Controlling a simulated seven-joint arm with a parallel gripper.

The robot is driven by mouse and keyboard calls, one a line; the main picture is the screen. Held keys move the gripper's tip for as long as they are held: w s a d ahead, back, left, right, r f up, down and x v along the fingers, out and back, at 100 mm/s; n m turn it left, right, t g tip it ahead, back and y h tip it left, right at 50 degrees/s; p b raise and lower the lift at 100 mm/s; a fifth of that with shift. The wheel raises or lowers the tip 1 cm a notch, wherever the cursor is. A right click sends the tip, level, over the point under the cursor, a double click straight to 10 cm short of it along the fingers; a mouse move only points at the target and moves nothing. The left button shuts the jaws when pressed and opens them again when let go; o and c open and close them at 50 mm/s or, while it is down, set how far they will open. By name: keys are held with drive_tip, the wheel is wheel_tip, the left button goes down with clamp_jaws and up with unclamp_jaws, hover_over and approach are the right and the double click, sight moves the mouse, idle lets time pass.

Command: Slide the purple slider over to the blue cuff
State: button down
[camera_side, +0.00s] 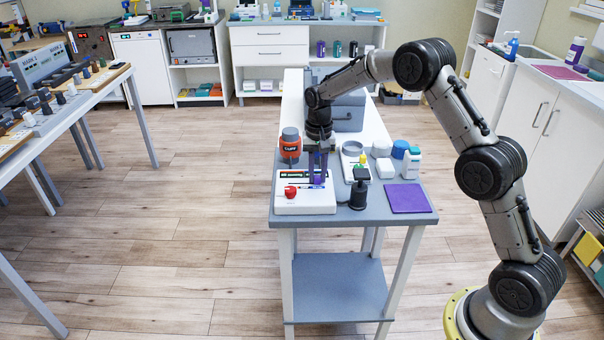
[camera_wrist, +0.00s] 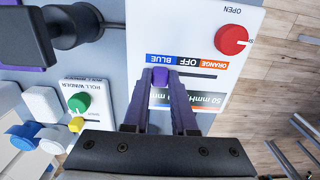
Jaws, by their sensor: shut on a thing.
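A white control box (camera_side: 300,206) stands at the near left of the bench. In the wrist view its label strip (camera_wrist: 188,60) appears upside down and reads orange, off, blue. The purple slider (camera_wrist: 160,77) sits at the left end of its slot in that view, beside the word blue. My gripper (camera_wrist: 160,84) is shut on the slider, with one purple finger on each side. In the side view my gripper (camera_side: 318,184) points down at the box and hides the slider. An orange-bodied unit marked cuff (camera_side: 290,148) stands behind the box; I cannot make out a blue cuff.
A red knob (camera_side: 290,191) is on the box, left of my gripper. A black stand (camera_side: 359,188) is close on the right. Floor left of the bench is clear.

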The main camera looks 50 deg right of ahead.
sight(319, 176)
drive_tip(key=shift+s+d, duration=0.15)
drive_tip(key=shift+d, duration=0.1)
drive_tip(key=c, duration=0.7)
unclamp_jaws()
wheel_tip(319, 176, up, 14)
drive_tip(key=shift+f, duration=0.1)
